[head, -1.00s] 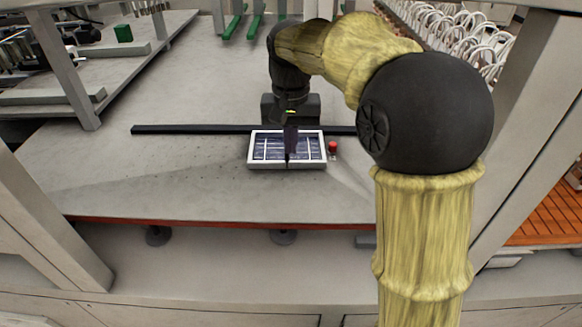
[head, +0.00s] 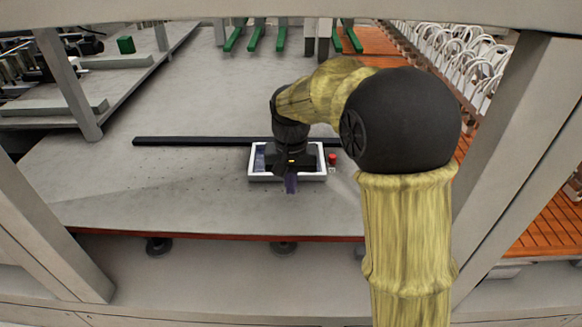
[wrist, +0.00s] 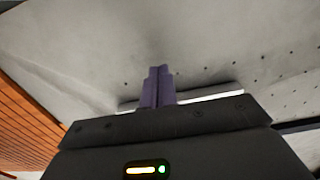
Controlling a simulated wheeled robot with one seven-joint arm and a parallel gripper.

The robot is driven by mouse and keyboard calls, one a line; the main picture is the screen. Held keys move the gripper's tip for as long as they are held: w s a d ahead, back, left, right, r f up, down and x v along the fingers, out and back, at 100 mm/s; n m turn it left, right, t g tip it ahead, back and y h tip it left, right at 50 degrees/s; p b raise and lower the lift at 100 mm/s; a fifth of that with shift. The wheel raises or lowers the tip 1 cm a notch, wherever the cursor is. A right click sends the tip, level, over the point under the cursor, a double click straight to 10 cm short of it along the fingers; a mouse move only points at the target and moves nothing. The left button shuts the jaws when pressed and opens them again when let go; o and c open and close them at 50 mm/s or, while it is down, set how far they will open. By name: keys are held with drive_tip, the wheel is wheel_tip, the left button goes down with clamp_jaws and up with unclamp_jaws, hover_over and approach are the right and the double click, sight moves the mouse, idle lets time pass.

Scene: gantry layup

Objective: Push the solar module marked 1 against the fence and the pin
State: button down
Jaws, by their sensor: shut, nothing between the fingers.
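The solar module (head: 314,176), dark cells in a white frame, lies flat on the grey table; my gripper hides its middle, and no number is readable. Its far side is at or very near the black fence (head: 190,141); I cannot tell if they touch. The red-topped pin (head: 332,157) stands just off its right side, with a narrow gap. My gripper (head: 290,188) is shut and empty, pointing down, its purple fingertips at the module's near edge; contact is unclear. The wrist view shows the fingers (wrist: 157,86) and a white strip of module frame (wrist: 215,97) beyond my gripper body.
The table (head: 150,195) is bare left of the module and in front of it, up to its red-brown front edge (head: 200,235). Grey frame posts (head: 68,85) stand at both sides. Green bars (head: 257,36) lie at the back, and white looped racks (head: 465,60) at the right.

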drive_tip(key=shift+f, duration=0.65)
drive_tip(key=shift+w+d+p, duration=0.1)
drive_tip(key=shift+w+p, duration=0.95)
drive_tip(key=shift+w, duration=0.95)
drive_tip(key=shift+w+d+r+p, duration=0.1)
drive_tip(key=shift+w+r+p, duration=0.15)
drive_tip(key=shift+w+p, duration=0.55)
